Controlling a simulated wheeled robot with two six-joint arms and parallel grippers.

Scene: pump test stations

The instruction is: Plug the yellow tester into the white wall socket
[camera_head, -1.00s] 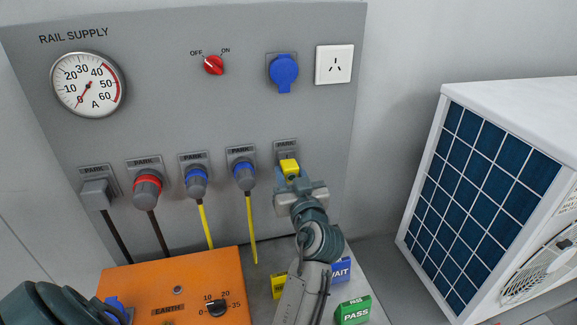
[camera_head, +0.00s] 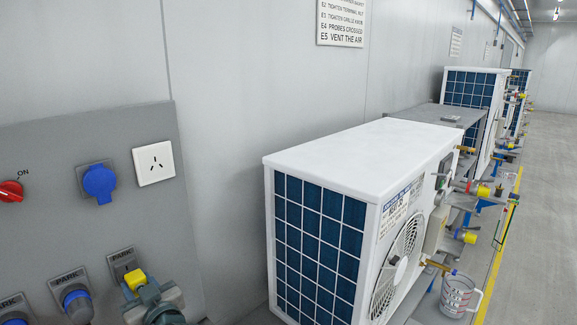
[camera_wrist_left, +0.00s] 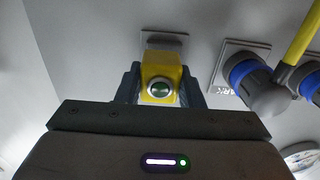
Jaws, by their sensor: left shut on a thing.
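The yellow tester (camera_head: 134,278) is at the rightmost PARK plate (camera_head: 121,258), low on the grey panel. My left gripper (camera_head: 143,289) is shut on it. In the left wrist view the yellow tester (camera_wrist_left: 160,78), with a round green button, sits between the two fingers of the gripper (camera_wrist_left: 160,92). The PARK plate (camera_wrist_left: 165,42) is right behind it there; I cannot tell whether the tester's pins are in it. The white wall socket (camera_head: 154,163) is at the panel's upper right, above the gripper, and its slots are empty. My right gripper is out of view.
A blue socket (camera_head: 99,183) is left of the white one. Blue-collared grey plugs (camera_head: 76,301) hang on the PARK plates to the left. A white outdoor unit (camera_head: 345,160) stands to the right, past a stretch of bare wall. A measuring jug (camera_head: 458,296) is further right.

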